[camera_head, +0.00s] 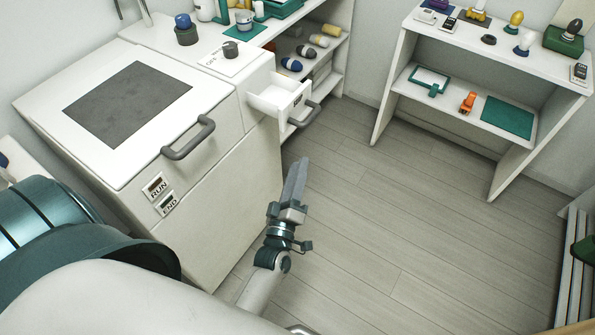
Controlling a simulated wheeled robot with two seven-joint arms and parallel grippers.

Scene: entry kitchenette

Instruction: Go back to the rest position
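My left gripper (296,168) hangs over the bare floor in the middle of the view, in front of the white cabinet and below the open drawer. Its two grey fingers lie close together, with nothing seen between them. My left arm comes in from the lower left, its large white and teal links filling that corner. My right gripper is not in view.
A white cabinet (215,215) with a grey handle (188,138) stands close on the left. A small white drawer (275,100) sticks out above the gripper. A white shelf table (455,115) holds several items at the back right. The grey plank floor (400,215) is clear.

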